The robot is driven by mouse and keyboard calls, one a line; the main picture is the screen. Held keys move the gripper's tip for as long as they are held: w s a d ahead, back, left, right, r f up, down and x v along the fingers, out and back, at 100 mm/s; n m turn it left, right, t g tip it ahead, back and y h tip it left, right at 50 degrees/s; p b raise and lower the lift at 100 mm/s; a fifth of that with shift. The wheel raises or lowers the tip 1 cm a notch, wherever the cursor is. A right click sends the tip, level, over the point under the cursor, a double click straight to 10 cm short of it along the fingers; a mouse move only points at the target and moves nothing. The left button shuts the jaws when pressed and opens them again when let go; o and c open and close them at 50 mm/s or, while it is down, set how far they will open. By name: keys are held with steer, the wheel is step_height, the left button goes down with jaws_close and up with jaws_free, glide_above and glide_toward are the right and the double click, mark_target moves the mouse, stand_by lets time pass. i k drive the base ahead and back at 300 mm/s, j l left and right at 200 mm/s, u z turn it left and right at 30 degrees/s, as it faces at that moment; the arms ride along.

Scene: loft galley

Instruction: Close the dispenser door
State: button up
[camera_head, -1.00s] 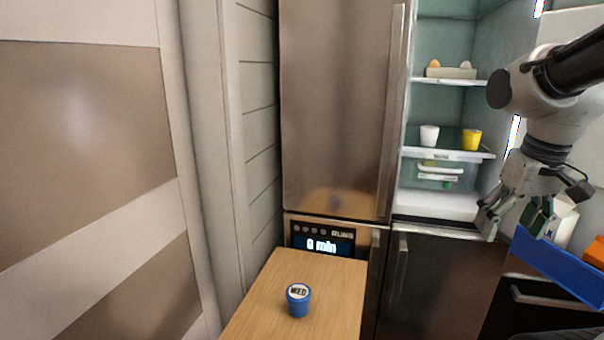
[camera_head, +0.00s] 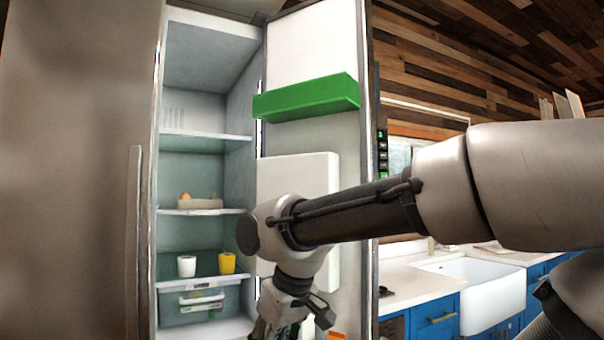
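The tall fridge door with the dispenser (camera_head: 312,48) stands wide open on the right side of the fridge opening. Its white inner face carries a green bin (camera_head: 310,97) and a raised white housing (camera_head: 322,172). A dark strip with small lit buttons (camera_head: 383,155) shows beyond the door's edge. My arm crosses in front of the lower door and hides part of it. My gripper (camera_head: 277,333) hangs down at the bottom edge, in front of the door's lower inner side. Its fingertips are cut off, and I cannot tell whether it touches anything.
The open fridge compartment (camera_head: 205,143) holds an egg tray (camera_head: 200,202), a white cup (camera_head: 186,266), a yellow cup (camera_head: 227,263) and a clear drawer (camera_head: 198,305). A closed steel door (camera_head: 70,170) stands left. A white sink (camera_head: 470,290) and blue cabinets (camera_head: 433,315) lie right.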

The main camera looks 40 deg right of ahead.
mark_target(315, 107)
steer(key=l+u, duration=0.3)
steer(key=l, duration=0.2)
steer(key=k+l+u, duration=0.1)
steer(key=l+u, duration=0.15)
steer(key=l, duration=0.3)
steer(key=k+l+u, duration=0.15)
steer(key=l+u, duration=0.15)
steer(key=l, duration=0.2)
steer(key=k+l+u, duration=0.3)
steer(key=l+u, duration=0.15)
steer(key=k+l+u, duration=0.4)
steer(key=k+l, duration=0.35)
steer(key=l, duration=0.15)
steer(key=k+l, duration=0.3)
steer(key=l, duration=0.15)
steer(key=k+l+z, duration=0.15)
steer(key=l, duration=0.15)
steer(key=l+z, duration=0.15)
steer(key=l, duration=0.15)
steer(key=k+j+z, duration=0.2)
steer(key=j, duration=0.2)
steer(key=i+j, duration=0.05)
steer(key=i, duration=0.05)
